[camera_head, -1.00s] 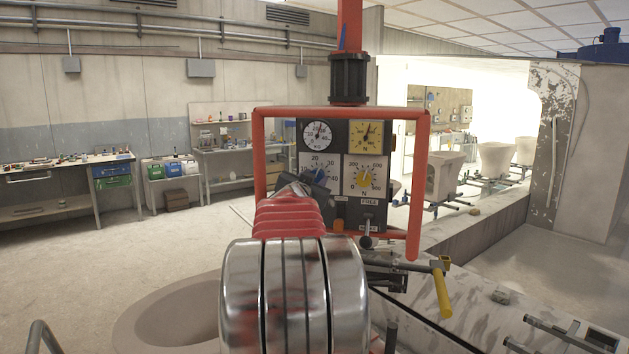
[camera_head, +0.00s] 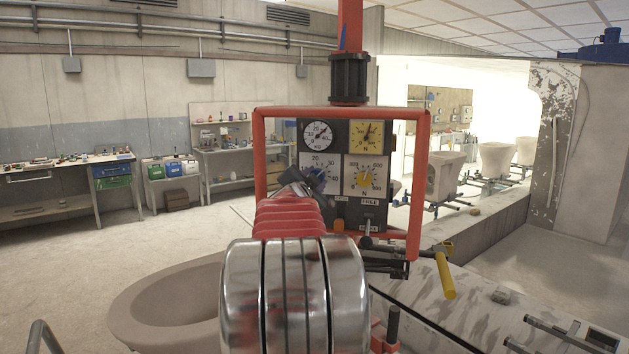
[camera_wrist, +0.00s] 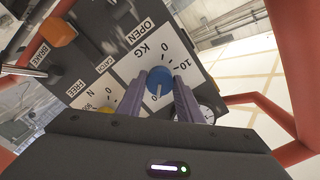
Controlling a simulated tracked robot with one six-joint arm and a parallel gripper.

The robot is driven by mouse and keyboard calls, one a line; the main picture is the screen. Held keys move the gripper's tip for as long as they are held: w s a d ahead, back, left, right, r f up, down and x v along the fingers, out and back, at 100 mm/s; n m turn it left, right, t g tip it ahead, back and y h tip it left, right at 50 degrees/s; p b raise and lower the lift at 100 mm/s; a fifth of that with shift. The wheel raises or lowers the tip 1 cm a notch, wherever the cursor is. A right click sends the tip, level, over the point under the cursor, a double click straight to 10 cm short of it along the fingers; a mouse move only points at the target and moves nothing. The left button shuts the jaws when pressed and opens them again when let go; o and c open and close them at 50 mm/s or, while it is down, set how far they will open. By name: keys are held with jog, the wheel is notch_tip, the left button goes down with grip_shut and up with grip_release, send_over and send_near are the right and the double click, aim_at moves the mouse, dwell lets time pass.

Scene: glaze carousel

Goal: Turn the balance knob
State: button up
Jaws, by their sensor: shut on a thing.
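The blue knob (camera_wrist: 160,78) sits on a white KG scale plate (camera_wrist: 147,62) on a dark control panel. In the wrist view my gripper (camera_wrist: 160,88) has its two grey-purple fingers on either side of the knob, shut on it. In the head view the blue knob (camera_head: 320,177) is partly hidden by my gripper (camera_head: 308,184). A yellow knob (camera_head: 366,177) on an N scale is to its right. A white dial (camera_head: 317,135) and a yellow dial (camera_head: 366,136) are above.
A red tube frame (camera_head: 424,170) surrounds the panel. An orange catch (camera_wrist: 58,32) and a brake lever (camera_wrist: 25,71) are on the panel. A pale bowl (camera_head: 130,310) is at lower left, and a yellow handle (camera_head: 445,275) juts out at right.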

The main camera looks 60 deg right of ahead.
jog(key=shift+s+f, duration=0.1)
jog(key=o, duration=1)
jog(key=shift+o, duration=0.2)
jog(key=shift+a, duration=0.15)
jog(key=v, duration=1.3)
jog(key=shift+a, duration=0.25)
